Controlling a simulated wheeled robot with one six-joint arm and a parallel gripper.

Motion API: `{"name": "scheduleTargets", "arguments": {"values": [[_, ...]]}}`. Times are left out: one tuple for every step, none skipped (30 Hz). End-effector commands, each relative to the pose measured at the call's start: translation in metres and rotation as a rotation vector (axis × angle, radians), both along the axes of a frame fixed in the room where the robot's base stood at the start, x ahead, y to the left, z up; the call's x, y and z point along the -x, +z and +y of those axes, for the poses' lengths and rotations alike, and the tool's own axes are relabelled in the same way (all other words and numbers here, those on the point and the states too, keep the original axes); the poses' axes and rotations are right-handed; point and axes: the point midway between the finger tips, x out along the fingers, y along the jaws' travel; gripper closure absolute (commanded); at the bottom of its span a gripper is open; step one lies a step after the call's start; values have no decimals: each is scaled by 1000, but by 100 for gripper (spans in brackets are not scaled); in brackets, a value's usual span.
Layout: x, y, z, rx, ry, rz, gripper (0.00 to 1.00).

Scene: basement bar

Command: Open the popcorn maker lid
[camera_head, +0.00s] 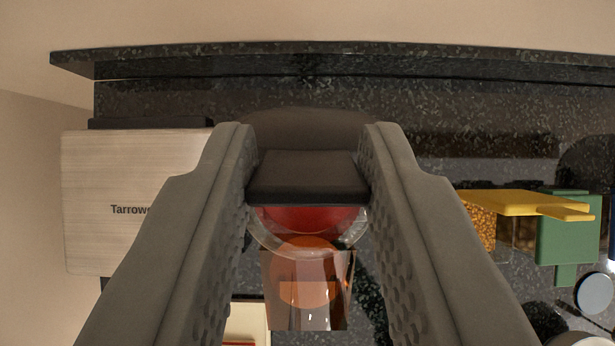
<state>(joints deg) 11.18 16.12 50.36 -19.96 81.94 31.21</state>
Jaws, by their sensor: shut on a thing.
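The popcorn maker stands between the two grey fingers of my gripper (306,138) in the head view. I take its lid to be the dark piece (308,175) with a flat front edge and a rounded back. The fingers are shut on this dark piece, one on each side. Below it show a red part (305,218) and a clear, orange-tinted spout or cup (308,290). The fingers hide the sides of the popcorn maker. I cannot tell whether the lid is raised.
A pale brushed appliance (130,200) marked "Tarrow…" stands close on the left. On the right are a yellow piece (515,203), a green piece (568,235) and a clear container of kernels (478,222). A round grey item (594,292) lies lower right. A dark speckled counter (440,125) runs behind.

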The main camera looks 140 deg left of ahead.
Motion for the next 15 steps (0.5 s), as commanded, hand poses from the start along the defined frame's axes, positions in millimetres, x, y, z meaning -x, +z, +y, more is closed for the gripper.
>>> {"name": "scheduleTargets", "arguments": {"values": [[-5,1,-4,2,-1,-3,100],[-6,2,-6,2,0,-4,100],[-8,3,-8,2,0,-4,100],[-10,3,-9,2,1,-3,100],[-11,3,-10,2,1,-3,100],[-13,4,-12,2,1,-3,100],[-14,4,-13,2,1,-3,100],[-15,5,-14,2,1,-3,100],[-16,5,-15,2,1,-3,100],[-17,5,-16,2,1,-3,100],[-17,6,-17,2,1,-3,100],[-18,6,-18,2,1,-3,100],[-19,6,-18,2,1,-3,100],[-19,5,-19,2,1,-3,100],[-20,5,-19,2,1,-3,100]]}}
